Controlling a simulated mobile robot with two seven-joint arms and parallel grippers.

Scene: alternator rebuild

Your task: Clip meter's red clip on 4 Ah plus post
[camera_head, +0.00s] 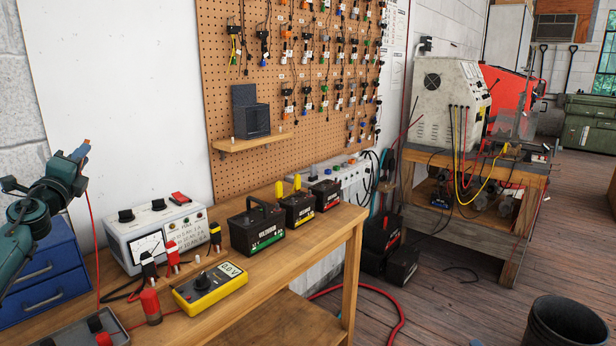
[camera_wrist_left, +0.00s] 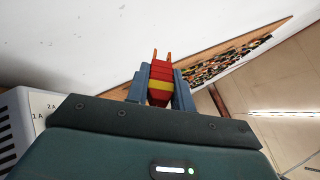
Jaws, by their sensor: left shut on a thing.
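My left gripper (camera_head: 82,150) is raised at the left, above the bench and level with the white wall panel. In the left wrist view it (camera_wrist_left: 160,85) is shut on a red clip (camera_wrist_left: 161,70) with a yellow band, its prongs pointing away from the gripper. A red lead (camera_head: 91,215) hangs from the gripper. The yellow meter (camera_head: 205,288) lies on the bench with a lit display. Three black batteries stand in a row, with green (camera_head: 258,228), yellow (camera_head: 298,210) and red (camera_head: 326,195) labels. Their Ah ratings are too small to read. My right gripper is not in view.
A white tester (camera_head: 160,232) stands on the wooden bench (camera_head: 300,262), with black and red clips (camera_head: 172,258) before it. A red-topped post (camera_head: 150,305) and a grey box are at the front. Blue drawers (camera_head: 45,268) are left; a pegboard (camera_head: 290,75) is behind.

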